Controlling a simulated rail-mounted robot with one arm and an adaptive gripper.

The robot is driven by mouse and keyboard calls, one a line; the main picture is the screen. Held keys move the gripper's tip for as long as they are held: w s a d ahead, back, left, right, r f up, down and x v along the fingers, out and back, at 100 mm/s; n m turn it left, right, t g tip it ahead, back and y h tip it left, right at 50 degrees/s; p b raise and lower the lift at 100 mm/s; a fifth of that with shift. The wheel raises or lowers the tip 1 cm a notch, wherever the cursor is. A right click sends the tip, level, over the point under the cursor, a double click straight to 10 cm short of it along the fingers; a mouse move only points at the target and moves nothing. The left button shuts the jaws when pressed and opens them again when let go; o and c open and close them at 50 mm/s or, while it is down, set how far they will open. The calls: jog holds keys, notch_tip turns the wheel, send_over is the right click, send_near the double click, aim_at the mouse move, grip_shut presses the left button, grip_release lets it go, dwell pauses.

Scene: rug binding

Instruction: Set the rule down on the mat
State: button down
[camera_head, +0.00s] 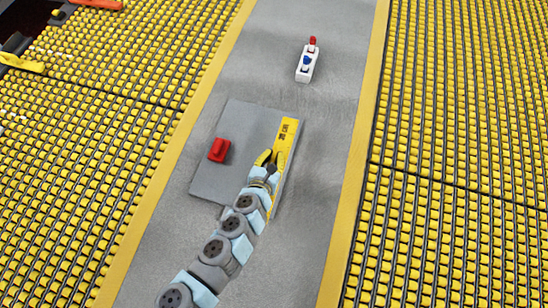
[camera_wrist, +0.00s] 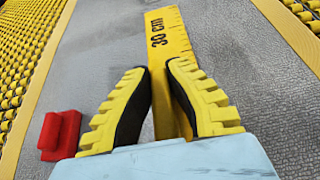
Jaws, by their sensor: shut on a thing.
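The yellow rule (camera_head: 287,133) is a long flat strip with dark markings. In the wrist view the rule (camera_wrist: 168,40) shows "30 cm" and runs away from me between the fingers. My gripper (camera_head: 269,158) is shut on the rule; its yellow and black fingers also show in the wrist view (camera_wrist: 158,95). The grey mat (camera_head: 240,120) lies on the floor, and the rule is over its right edge in the head view. I cannot tell whether the rule touches the mat. The near part of the rule is partly hidden by my gripper.
A red block (camera_head: 219,150) sits on the left part of the mat. A white holder (camera_head: 307,65) with red and blue items stands farther back on the grey floor. Yellow roller beds (camera_head: 450,120) flank the aisle on both sides.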

aim_at(274, 153)
jog(key=w+f+b, duration=0.1)
jog(key=w+f, duration=0.1)
jog(key=shift+f+b, duration=0.4)
jog(key=shift+w, duration=0.25)
jog(key=shift+w+f, duration=0.55)
jog(key=shift+f, duration=1.7)
jog(key=shift+s+f, duration=0.1)
jog(key=shift+f, duration=0.1)
jog(key=c, duration=1.2)
grip_release()
jog(key=shift+r, duration=0.1)
jog(key=shift+r, duration=0.1)
